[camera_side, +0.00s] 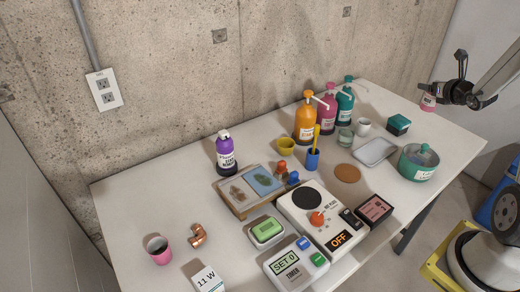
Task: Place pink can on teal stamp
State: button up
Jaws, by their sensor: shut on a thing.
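The pink can (428,103), with a pale label, is at my gripper (432,93) at the right end of the table. My gripper is shut on its upper part, which the fingers partly hide. I cannot tell whether the can touches the table. The teal stamp (398,124) looks like a small teal block with a dark lower part. It sits on the table a little to the left of and nearer than the can, with a gap between them in the picture.
A white cup (363,126) and teal pump bottle (345,100) stand left of the stamp. A grey tray (375,152) and teal pot (418,162) are nearer. The table's right end is mostly clear.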

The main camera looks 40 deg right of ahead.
jog(key=shift+w+d, duration=0.1)
jog(key=w+d+f, duration=0.8)
jog(key=w+f, duration=0.1)
jog(key=w, duration=0.1)
jog(key=shift+d+f, duration=0.15)
jog(key=shift+d, duration=0.15)
jog(key=shift+w+f, duration=0.1)
jog(key=shift+w+d+f, duration=0.15)
jog(key=shift+f, duration=1.6)
jog(key=shift+f, duration=0.1)
